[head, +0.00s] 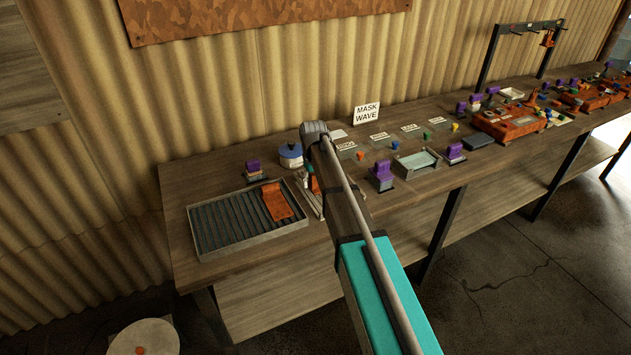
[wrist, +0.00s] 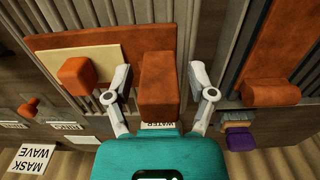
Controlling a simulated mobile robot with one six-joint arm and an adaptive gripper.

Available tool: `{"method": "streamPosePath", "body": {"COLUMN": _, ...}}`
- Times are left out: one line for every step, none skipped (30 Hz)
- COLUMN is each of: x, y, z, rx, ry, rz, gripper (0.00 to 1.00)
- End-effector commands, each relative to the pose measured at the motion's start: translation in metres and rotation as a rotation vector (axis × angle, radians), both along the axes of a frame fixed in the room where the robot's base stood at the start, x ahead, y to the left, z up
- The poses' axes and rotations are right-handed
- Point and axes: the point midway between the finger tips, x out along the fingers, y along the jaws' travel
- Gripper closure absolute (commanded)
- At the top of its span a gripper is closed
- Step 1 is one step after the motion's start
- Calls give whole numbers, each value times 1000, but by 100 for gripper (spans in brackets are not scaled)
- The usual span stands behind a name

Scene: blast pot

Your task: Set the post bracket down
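The post bracket is a rust-orange part with an upright block (wrist: 158,85) between my fingers in the wrist view. A flat rust plate (wrist: 45,45) lies behind the fingers; I cannot tell if it joins the block. My gripper (wrist: 158,78) straddles the block, with a narrow gap showing at each side, so it looks open. In the head view my arm hides most of this; a bit of orange (head: 314,184) shows beside it. I cannot tell whether the part rests on the surface below.
A slatted tray (head: 218,250) holds another rust-orange part (head: 277,202), also in the wrist view (wrist: 275,60). A purple-topped item (head: 253,167) and a blue-white pot (head: 291,155) stand behind. A MASK WAVE sign (head: 367,113) and several small items crowd the bench to the right.

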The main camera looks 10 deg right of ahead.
Motion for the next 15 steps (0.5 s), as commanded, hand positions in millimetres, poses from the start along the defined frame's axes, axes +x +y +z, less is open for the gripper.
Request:
{"method": "streamPosePath", "body": {"x": 0, "y": 0, "z": 0, "rx": 0, "ry": 0, "rz": 0, "gripper": 26}}
{"method": "streamPosePath", "body": {"x": 0, "y": 0, "z": 0, "rx": 0, "ry": 0, "rz": 0, "gripper": 26}}
{"method": "streamPosePath", "body": {"x": 0, "y": 0, "z": 0, "rx": 0, "ry": 0, "rz": 0, "gripper": 26}}
{"method": "streamPosePath", "body": {"x": 0, "y": 0, "z": 0, "rx": 0, "ry": 0, "rz": 0, "gripper": 26}}
{"method": "streamPosePath", "body": {"x": 0, "y": 0, "z": 0, "rx": 0, "ry": 0, "rz": 0, "gripper": 26}}
{"method": "streamPosePath", "body": {"x": 0, "y": 0, "z": 0, "rx": 0, "ry": 0, "rz": 0, "gripper": 26}}
{"method": "streamPosePath", "body": {"x": 0, "y": 0, "z": 0, "rx": 0, "ry": 0, "rz": 0, "gripper": 26}}
{"method": "streamPosePath", "body": {"x": 0, "y": 0, "z": 0, "rx": 0, "ry": 0, "rz": 0, "gripper": 26}}
{"method": "streamPosePath", "body": {"x": 0, "y": 0, "z": 0, "rx": 0, "ry": 0, "rz": 0, "gripper": 26}}
{"method": "streamPosePath", "body": {"x": 0, "y": 0, "z": 1, "rx": 0, "ry": 0, "rz": 0, "gripper": 26}}
{"method": "streamPosePath", "body": {"x": 0, "y": 0, "z": 1, "rx": 0, "ry": 0, "rz": 0, "gripper": 26}}
{"method": "streamPosePath", "body": {"x": 0, "y": 0, "z": 2, "rx": 0, "ry": 0, "rz": 0, "gripper": 26}}
{"method": "streamPosePath", "body": {"x": 0, "y": 0, "z": 3, "rx": 0, "ry": 0, "rz": 0, "gripper": 26}}
{"method": "streamPosePath", "body": {"x": 0, "y": 0, "z": 4, "rx": 0, "ry": 0, "rz": 0, "gripper": 26}}
{"method": "streamPosePath", "body": {"x": 0, "y": 0, "z": 5, "rx": 0, "ry": 0, "rz": 0, "gripper": 26}}
